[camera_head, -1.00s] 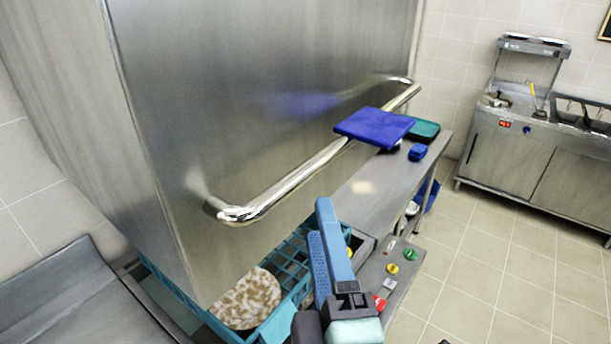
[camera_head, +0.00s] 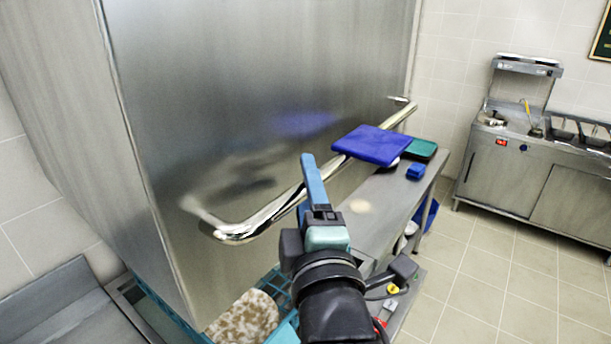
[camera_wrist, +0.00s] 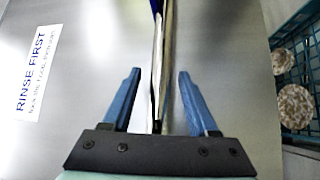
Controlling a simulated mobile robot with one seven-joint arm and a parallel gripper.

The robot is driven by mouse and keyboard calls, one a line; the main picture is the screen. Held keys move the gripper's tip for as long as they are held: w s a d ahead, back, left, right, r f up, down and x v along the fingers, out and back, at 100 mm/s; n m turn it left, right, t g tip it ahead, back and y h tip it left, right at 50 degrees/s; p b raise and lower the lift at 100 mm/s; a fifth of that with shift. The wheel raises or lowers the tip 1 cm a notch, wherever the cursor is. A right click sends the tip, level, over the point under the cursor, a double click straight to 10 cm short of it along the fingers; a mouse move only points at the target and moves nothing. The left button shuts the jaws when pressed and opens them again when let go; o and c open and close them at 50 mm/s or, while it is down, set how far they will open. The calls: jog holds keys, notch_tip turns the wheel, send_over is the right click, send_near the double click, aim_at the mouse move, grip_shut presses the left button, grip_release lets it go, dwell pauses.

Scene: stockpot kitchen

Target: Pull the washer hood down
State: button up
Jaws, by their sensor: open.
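The washer hood (camera_head: 250,110) is a large steel box, raised above a teal rack. A shiny bar handle (camera_head: 255,226) runs along its front low down, and it also shows in the wrist view (camera_wrist: 162,60). My gripper (camera_head: 306,185) has blue fingers and is at the middle of the bar, hiding a short part of it. In the wrist view my gripper (camera_wrist: 160,78) is open, with the bar running lengthwise between the fingertips and gaps on both sides. The exact depth of the bar between the fingers is hard to tell.
The teal rack (camera_head: 280,285) with a speckled brown-and-white dish (camera_head: 243,318) is below the hood. A steel counter (camera_head: 365,212) extends right, with a blue board (camera_head: 372,145) near the bar. A "RINSE FIRST" sign (camera_wrist: 38,72) shows at left. The tiled floor (camera_head: 490,270) at right is clear.

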jog(key=shift+w, duration=0.2)
grip_shut()
dwell(1.4)
